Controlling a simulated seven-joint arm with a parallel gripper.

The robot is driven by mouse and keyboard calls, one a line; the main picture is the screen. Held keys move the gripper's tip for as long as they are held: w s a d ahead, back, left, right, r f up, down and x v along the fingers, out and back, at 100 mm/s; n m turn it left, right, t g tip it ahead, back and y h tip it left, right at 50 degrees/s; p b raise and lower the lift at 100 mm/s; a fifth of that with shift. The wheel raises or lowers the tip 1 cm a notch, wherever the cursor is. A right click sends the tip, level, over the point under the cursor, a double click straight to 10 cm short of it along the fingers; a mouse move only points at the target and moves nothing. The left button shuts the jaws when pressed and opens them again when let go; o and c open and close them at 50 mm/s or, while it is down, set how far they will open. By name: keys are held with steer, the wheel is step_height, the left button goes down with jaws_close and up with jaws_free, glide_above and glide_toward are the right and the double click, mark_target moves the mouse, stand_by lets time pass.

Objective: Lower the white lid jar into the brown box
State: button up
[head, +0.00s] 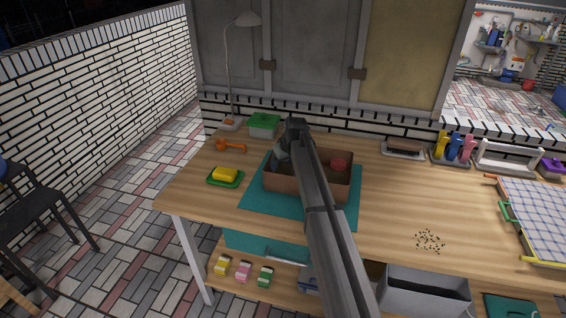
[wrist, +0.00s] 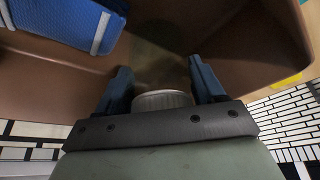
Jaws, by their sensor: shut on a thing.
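The brown box (head: 310,190) stands open on a teal mat on the wooden table. My gripper (head: 279,158) is at the box's left part in the head view, partly hidden by my arm. In the wrist view my gripper (wrist: 163,84) has its two blue fingers on either side of the white lid jar (wrist: 162,99) and is shut on it. Only the jar's pale ribbed lid edge shows there; its body is hidden. The box walls (wrist: 45,75) surround the fingers in that view. I cannot tell whether the jar touches the box floor.
A red round thing (head: 339,164) is in the box's right part. A blue textured thing (wrist: 62,20) lies near the fingers. A yellow block on a green dish (head: 225,176), an orange tool (head: 230,146) and a green-lidded container (head: 264,124) are left of and behind the box.

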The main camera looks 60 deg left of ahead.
steer(key=o, duration=1.2)
steer(key=shift+o, duration=0.2)
steer(key=shift+r, duration=0.1)
steer(key=v, duration=1.3)
steer(key=shift+d+r, duration=0.2)
steer(key=shift+r, duration=0.05)
